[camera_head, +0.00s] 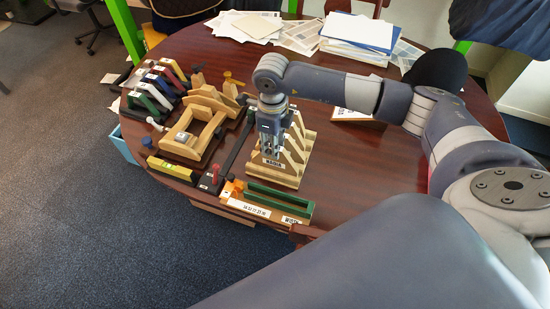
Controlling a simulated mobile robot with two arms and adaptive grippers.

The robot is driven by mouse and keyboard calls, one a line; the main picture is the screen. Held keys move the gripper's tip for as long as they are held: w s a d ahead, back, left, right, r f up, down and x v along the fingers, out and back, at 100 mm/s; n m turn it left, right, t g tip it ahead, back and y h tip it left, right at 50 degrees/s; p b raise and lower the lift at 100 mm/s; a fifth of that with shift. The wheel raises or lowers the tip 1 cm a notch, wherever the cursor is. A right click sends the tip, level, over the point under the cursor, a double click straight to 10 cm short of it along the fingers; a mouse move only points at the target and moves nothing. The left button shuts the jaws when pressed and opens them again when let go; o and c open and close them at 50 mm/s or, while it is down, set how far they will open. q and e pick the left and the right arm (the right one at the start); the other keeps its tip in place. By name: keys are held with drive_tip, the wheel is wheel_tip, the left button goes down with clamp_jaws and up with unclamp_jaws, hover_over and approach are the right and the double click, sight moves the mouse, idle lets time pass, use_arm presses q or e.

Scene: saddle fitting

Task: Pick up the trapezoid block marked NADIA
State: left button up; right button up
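A pale wooden stand (290,178) with several upright sloped pieces sits near the middle of the round table. A small white label (271,162) is at its front left; its lettering is too small to read surely. I cannot single out a trapezoid block marked NADIA. My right gripper (269,154) points down over the left part of this stand, just behind the label. Its fingertips are small and partly merge with the wood, so I cannot tell whether they are open or hold anything. My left gripper is not in view.
A wooden frame fixture (190,137) and a row of coloured blocks (155,88) stand at the left. A green bar (277,199) and labelled strips lie along the front edge. Papers (257,25) and a blue folder (357,34) lie at the back. The table's right side looks mostly clear.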

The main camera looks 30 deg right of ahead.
drive_tip(key=shift+d+f, duration=0.15)
drive_tip(key=shift+f, duration=0.2)
drive_tip(key=shift+f+p, duration=0.3)
drive_tip(key=f+p, duration=0.1)
drive_tip(key=f, duration=0.3)
drive_tip(key=shift+s+d+f+p, duration=0.1)
drive_tip(key=shift+s+p, duration=0.1)
drive_tip(key=shift+p, duration=0.2)
drive_tip(key=shift+f, duration=0.2)
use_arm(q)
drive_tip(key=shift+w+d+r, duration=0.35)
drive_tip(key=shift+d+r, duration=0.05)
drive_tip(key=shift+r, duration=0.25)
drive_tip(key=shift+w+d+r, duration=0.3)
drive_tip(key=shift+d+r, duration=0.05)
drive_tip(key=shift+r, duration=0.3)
use_arm(e)
clamp_jaws()
